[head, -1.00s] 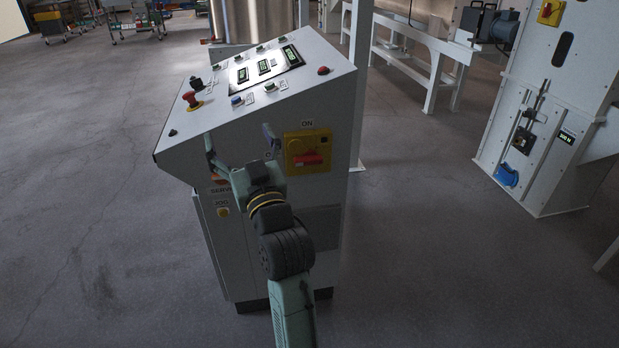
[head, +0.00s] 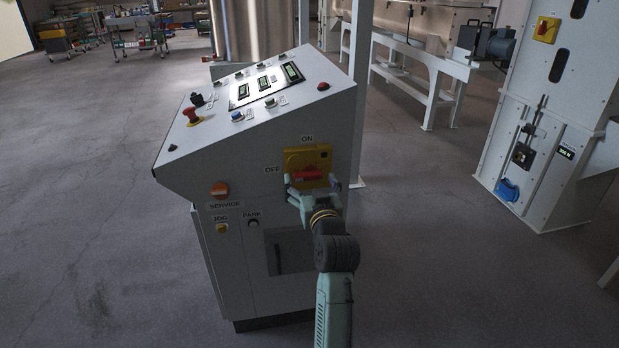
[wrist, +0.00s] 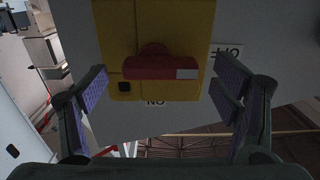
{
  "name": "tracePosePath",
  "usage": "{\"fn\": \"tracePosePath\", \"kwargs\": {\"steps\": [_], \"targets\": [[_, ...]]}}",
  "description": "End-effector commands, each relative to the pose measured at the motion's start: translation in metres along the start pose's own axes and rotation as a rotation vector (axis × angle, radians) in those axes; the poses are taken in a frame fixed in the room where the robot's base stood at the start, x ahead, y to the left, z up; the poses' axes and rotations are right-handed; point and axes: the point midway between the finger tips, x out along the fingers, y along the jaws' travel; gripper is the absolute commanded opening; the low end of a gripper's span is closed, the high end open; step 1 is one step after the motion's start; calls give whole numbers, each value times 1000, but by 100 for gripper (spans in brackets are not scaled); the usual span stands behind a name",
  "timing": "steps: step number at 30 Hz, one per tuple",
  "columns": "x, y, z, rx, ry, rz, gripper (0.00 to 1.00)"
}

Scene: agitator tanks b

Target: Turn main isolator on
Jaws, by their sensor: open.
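The main isolator is a red rotary handle (head: 308,174) on a yellow plate (head: 294,159), on the side of the grey control console. ON is printed above the plate and OFF to its left. In the wrist view, which is upside down, the red handle (wrist: 160,68) lies level across the yellow plate (wrist: 180,18), and its white-marked end points towards the OFF label. My gripper (head: 312,182) is open at the isolator in the head view. In the wrist view its fingers (wrist: 163,98) stand wide apart on either side of the handle, and neither appears to touch it.
The console top has a red emergency button (head: 192,114), a display panel (head: 267,84) and several small buttons. An orange SERVICE knob (head: 220,190) and a JOG button (head: 222,228) sit left of my gripper. Open floor lies to the left.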

Motion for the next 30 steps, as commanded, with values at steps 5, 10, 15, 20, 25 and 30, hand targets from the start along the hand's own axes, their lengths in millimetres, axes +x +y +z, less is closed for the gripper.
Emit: {"fn": "tracePosePath", "kwargs": {"steps": [5, 10, 15, 20, 25, 30], "targets": [[12, 0, -1, -1, 1, 0, 82], [13, 0, 0, -1, 1, 0, 82], [13, 0, 0, -1, 1, 0, 77], [12, 0, 0, -1, 1, 0, 66], [12, 0, 0, 0, 1, 0, 55], [12, 0, 0, 0, 1, 0, 44]]}}
